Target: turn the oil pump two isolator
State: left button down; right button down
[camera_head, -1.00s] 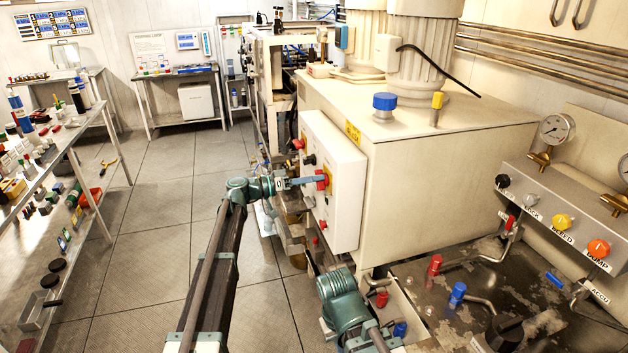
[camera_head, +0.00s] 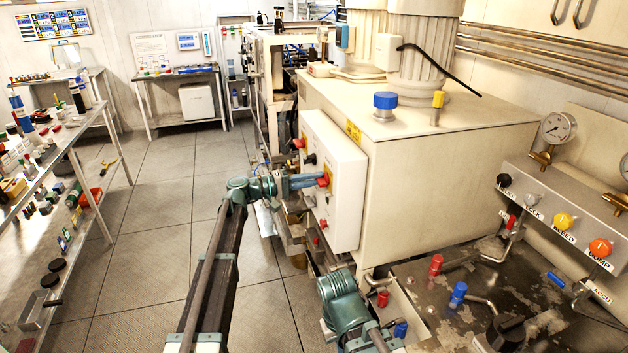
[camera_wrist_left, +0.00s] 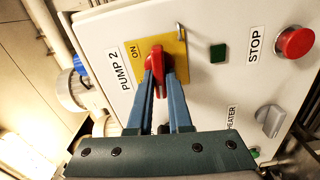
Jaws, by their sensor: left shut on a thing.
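The PUMP 2 isolator is a red handle (camera_wrist_left: 156,57) on a yellow plate (camera_wrist_left: 177,46) marked ON, on a white panel (camera_wrist_left: 207,25). In the head view the red handle (camera_head: 323,181) is on the side of the white box (camera_head: 346,190). My left gripper (camera_head: 316,180) is shut on the handle, with its two blue fingers (camera_wrist_left: 160,78) on either side of it in the wrist view. The handle's lower part shows between the fingers. My right arm's wrist (camera_head: 343,298) is at the bottom centre; its fingers cannot be made out.
A red STOP button (camera_wrist_left: 295,42), a green square (camera_wrist_left: 218,53) and a grey knob (camera_wrist_left: 270,120) share the panel. A large cream tank (camera_head: 450,170) stands behind the box. A bench with loose parts (camera_head: 60,200) is at the left. Floor between is clear.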

pick_arm(q)
jog(key=shift+n, duration=0.6)
jog(key=c, duration=0.8)
grip_release()
jog(key=shift+c, duration=0.2)
jog(key=shift+a, duration=0.1)
jog(key=v, duration=1.3)
jog(key=shift+a, duration=0.3)
jog(key=shift+s, duration=0.15)
